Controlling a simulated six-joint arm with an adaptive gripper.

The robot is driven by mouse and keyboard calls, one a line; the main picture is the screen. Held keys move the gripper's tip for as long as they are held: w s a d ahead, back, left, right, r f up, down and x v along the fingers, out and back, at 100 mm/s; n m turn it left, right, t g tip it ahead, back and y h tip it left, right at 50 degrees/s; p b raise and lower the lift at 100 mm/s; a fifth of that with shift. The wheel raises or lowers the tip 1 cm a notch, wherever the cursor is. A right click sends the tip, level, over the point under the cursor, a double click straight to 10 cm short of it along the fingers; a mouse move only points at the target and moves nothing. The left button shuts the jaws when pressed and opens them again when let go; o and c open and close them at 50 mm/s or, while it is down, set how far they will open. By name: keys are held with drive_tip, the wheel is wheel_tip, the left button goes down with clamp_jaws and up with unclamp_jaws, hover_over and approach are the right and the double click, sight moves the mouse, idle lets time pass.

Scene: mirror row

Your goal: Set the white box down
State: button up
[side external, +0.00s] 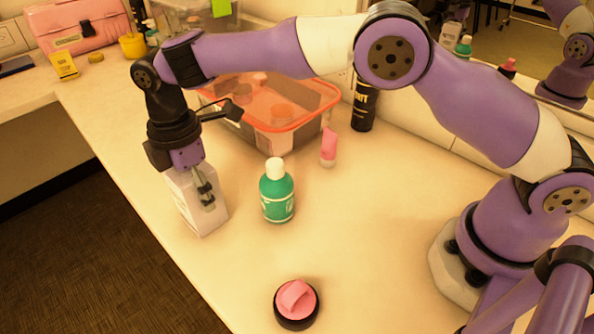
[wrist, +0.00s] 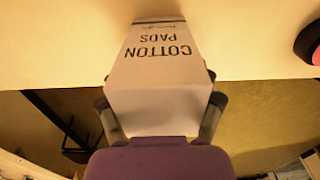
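The white box (side external: 190,208), printed "COTTON PADS", is upright near the counter's left edge in the side view. My gripper (side external: 205,192) points down over it, with a finger against its side. In the wrist view the fingers of my gripper (wrist: 160,102) press on both sides of the white box (wrist: 155,72), shut on it. The box's lower end is at or just above the counter; I cannot tell whether it touches. My gripper hides part of its top.
A green bottle (side external: 277,198) stands right of the box. Behind are a clear bin with an orange rim (side external: 290,127), a pink tube (side external: 328,147) and a black can (side external: 363,105). A pink-and-black round item (side external: 296,303) lies in front. The counter (side external: 235,255) between is clear.

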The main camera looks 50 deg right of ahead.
drive_tip(key=o, duration=0.4)
drive_tip(key=shift+r, duration=0.35)
drive_tip(key=r, duration=0.7)
drive_tip(key=shift+d+r, duration=0.25)
drive_tip(key=shift+r, duration=0.05)
drive_tip(key=s+d+r+m+t, duration=0.2)
drive_tip(key=s+d+r+m, duration=0.1)
drive_tip(key=d+r+m, duration=0.6)
drive_tip(key=s+d+f+m+t, duration=0.1)
drive_tip(key=s+d+m, duration=0.2)
drive_tip(key=s+d, duration=0.1)
drive_tip(key=s+d+f+m+t, duration=0.1)
drive_tip(key=s+d+f+m, duration=0.1)
drive_tip(key=s+d, duration=0.3)
drive_tip(key=s+d+f+m+t, duration=0.1)
drive_tip(key=s+d+f+m, duration=0.1)
drive_tip(key=s+d+m, duration=0.2)
drive_tip(key=shift+s+d+f+t, duration=0.1)
drive_tip(key=shift+s+d+t, duration=0.05)
drive_tip(key=shift+s, duration=0.4)
drive_tip(key=shift+s+d+f+t, duration=0.1)
drive_tip(key=shift+s+t, duration=0.05)
drive_tip(key=shift+s, duration=0.4)
